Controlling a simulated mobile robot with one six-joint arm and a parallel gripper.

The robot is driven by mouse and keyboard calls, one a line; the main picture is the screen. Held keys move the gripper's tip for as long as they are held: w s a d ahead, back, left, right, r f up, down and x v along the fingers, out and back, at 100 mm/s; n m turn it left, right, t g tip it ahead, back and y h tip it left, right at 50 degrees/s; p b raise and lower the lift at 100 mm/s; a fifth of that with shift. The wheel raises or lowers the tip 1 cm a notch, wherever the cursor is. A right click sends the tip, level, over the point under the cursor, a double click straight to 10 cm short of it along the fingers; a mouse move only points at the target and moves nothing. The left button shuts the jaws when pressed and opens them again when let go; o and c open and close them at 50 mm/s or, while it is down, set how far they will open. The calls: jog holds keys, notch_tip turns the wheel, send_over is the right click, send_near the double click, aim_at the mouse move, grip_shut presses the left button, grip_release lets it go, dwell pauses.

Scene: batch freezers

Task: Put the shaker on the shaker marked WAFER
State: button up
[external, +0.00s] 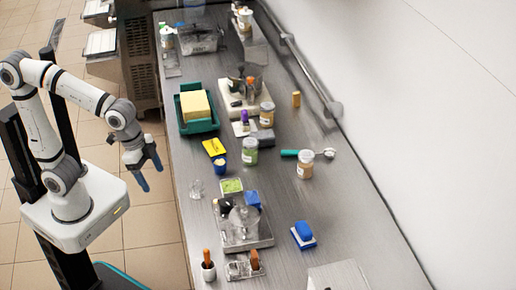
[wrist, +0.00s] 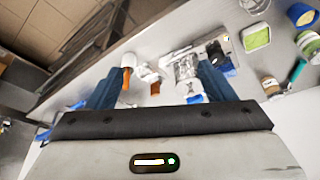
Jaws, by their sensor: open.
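Several lidded shaker jars stand on the steel counter: one with green contents (external: 250,152), a tan one (external: 305,164) to its right, and an amber one (external: 266,115) farther back. The green jar (wrist: 308,43) and tan jar (wrist: 270,87) also show at the right of the wrist view. The labels are too small to read, so I cannot tell which is marked WAFER. My gripper (external: 149,174) is open and empty, left of the counter's front edge and apart from every jar. Its blue fingers (wrist: 160,88) frame the wrist view.
A teal tray (external: 197,126) holds a yellow block. A blue cup (external: 220,170), a scale-like steel stand (external: 246,240), a blue-handled brush (external: 303,234) and a teal-handled scoop (external: 290,153) crowd the counter. A wall runs along the right.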

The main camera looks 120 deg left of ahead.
jog(key=shift+o, duration=0.2)
jog(key=s+d+f+m+h, duration=0.1)
jog(key=s+d+f+m, duration=0.1)
jog(key=s+d, duration=0.7)
jog(key=shift+s+d+f+m, duration=0.4)
jog(key=shift+s, duration=0.15)
jog(key=shift+o, duration=0.2)
jog(key=shift+s+d+f, duration=0.2)
jog(key=shift+s+d, duration=0.05)
jog(key=shift+s, duration=0.1)
jog(key=shift+a, duration=0.1)
